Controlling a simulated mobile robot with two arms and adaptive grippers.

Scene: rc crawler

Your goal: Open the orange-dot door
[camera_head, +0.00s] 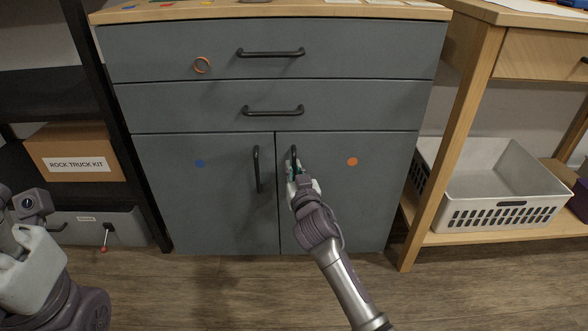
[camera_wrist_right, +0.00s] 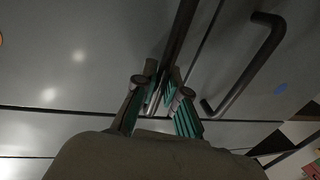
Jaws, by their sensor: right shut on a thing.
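The orange-dot door (camera_head: 352,220) is the right lower door of the grey cabinet, with an orange dot (camera_head: 352,161) on its upper part. It looks closed and level with the left door. Its dark upright handle (camera_head: 294,153) is near the middle seam, partly hidden by my gripper. My right gripper (camera_head: 293,166) is shut on this handle. In the right wrist view the fingers (camera_wrist_right: 160,95) lie on either side of the handle bar (camera_wrist_right: 181,38). Part of my left arm shows at the lower left of the head view, but its fingers are not seen.
The blue-dot door (camera_head: 210,215) with its own handle (camera_head: 257,169) is beside it. Two drawers are above. A black shelf with a cardboard box (camera_head: 75,140) stands left; a wooden bench with a white basket (camera_head: 500,205) stands right. The floor in front is clear.

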